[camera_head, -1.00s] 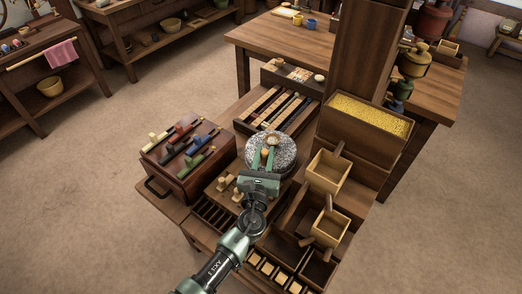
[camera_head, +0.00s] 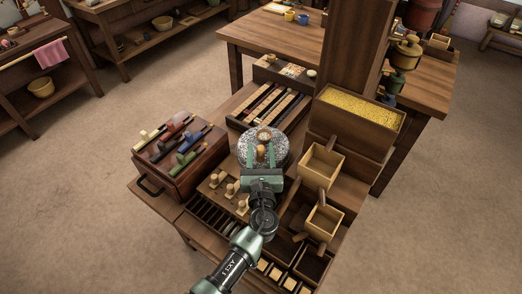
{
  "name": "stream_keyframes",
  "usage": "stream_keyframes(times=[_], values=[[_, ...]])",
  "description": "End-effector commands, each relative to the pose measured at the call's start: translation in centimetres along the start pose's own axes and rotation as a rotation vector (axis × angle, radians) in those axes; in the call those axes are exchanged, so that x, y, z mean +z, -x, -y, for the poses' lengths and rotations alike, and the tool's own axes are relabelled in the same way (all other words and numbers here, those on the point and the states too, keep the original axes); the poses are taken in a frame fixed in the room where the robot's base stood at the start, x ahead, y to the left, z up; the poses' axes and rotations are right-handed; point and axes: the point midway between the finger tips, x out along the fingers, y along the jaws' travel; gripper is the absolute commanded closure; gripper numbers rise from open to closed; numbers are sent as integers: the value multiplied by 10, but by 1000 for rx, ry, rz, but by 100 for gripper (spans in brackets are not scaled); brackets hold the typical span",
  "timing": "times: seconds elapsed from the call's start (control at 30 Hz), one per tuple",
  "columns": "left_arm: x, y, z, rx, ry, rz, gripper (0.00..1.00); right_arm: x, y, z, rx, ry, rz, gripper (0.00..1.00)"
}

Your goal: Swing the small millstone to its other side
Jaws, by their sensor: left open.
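The small millstone (camera_head: 282,146) is a round, speckled grey stone lying flat in the middle of the bench. It has a pale wooden eye (camera_head: 264,135) at its centre and a short wooden peg handle (camera_head: 261,154) on its near side. My left gripper (camera_head: 261,158) reaches over the stone from the front. Its two green fingers are open, one on each side of the peg; I cannot tell whether they touch it. The palm hides the stone's near edge. My right gripper is not in view.
A dark box with coloured-handled tools (camera_head: 180,146) stands left of the stone. Wooden pegs (camera_head: 232,189) stand close to my left gripper. On the right are a grain-filled hopper (camera_head: 362,110), a tall wooden post (camera_head: 350,50) and wooden scoop boxes (camera_head: 321,166). Slotted racks lie behind.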

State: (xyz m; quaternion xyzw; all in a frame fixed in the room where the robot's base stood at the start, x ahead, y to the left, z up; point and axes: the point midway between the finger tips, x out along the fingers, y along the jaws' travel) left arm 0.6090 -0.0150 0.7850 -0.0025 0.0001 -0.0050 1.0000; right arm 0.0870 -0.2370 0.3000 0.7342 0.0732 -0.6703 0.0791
Motion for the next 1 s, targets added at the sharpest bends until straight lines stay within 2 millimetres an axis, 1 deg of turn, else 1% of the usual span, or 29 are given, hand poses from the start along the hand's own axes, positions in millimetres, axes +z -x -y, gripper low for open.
stream_keyframes(times=[0.13, 0.3, 0.4, 0.5, 0.63, 1.0], values=[[-1, 20, 0, -1, 0, -2, 56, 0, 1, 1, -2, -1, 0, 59], [-2, 50, 0, -1, 1, -3, 56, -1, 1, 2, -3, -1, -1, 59], [-2, 64, 1, -2, -1, -2, 56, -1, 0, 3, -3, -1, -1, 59], [-1, 72, 1, -2, -1, -1, 56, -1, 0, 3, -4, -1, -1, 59], [0, 76, 1, -1, 0, 0, 56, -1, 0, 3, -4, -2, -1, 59], [0, 76, 1, -1, 0, -1, 56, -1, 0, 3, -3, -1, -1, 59]])
